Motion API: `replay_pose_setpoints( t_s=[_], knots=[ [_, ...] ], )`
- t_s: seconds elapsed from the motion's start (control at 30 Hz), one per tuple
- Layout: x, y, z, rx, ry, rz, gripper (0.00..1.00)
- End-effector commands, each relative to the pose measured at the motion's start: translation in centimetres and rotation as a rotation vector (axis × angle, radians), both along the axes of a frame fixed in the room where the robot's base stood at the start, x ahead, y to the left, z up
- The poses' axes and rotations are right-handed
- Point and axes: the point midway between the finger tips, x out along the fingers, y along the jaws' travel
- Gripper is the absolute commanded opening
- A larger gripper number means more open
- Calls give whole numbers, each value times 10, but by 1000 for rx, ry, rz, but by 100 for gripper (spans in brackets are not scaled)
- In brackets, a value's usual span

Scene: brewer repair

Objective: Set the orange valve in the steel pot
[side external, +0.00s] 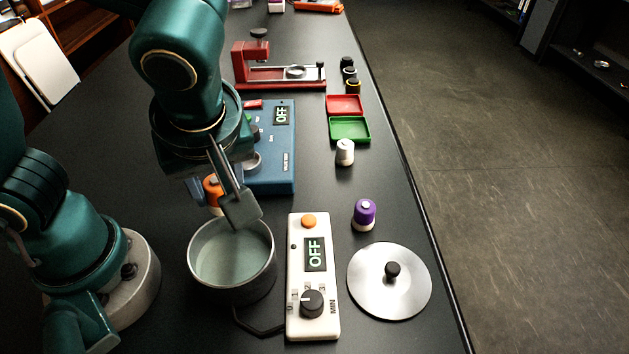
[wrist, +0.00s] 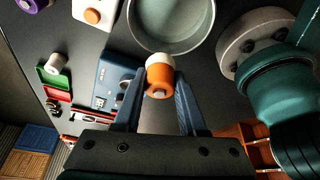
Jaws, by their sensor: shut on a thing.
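The orange valve (side external: 212,193) is partly hidden behind my gripper in the side view. It has an orange body and a white end in the wrist view (wrist: 160,80). My gripper (side external: 218,200) is shut on the orange valve, with its two fingers on either side of it in the wrist view (wrist: 160,88). The steel pot (side external: 232,285) stands open on the table, and no object shows in it. The valve is held just beyond the pot's far rim in the side view. In the wrist view the valve's white end reaches the rim of the pot (wrist: 135,32).
A white timer box (side external: 313,270) reading OFF stands beside the pot, with the steel lid (side external: 390,290) to its right. A purple valve (side external: 364,214) and a white valve (side external: 345,152) stand farther off. A blue box (side external: 270,165) is behind the gripper.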

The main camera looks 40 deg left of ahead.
Motion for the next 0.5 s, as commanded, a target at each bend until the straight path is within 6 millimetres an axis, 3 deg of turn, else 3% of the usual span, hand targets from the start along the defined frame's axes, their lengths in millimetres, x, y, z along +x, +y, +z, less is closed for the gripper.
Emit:
replay_pose_setpoints(
  t_s=[0.2, 0.5],
  knots=[
    [-17, -20, 6, 0, 0, -165, 0],
    [-20, -25, -5, 2, 3, -198, 0]
  ],
)
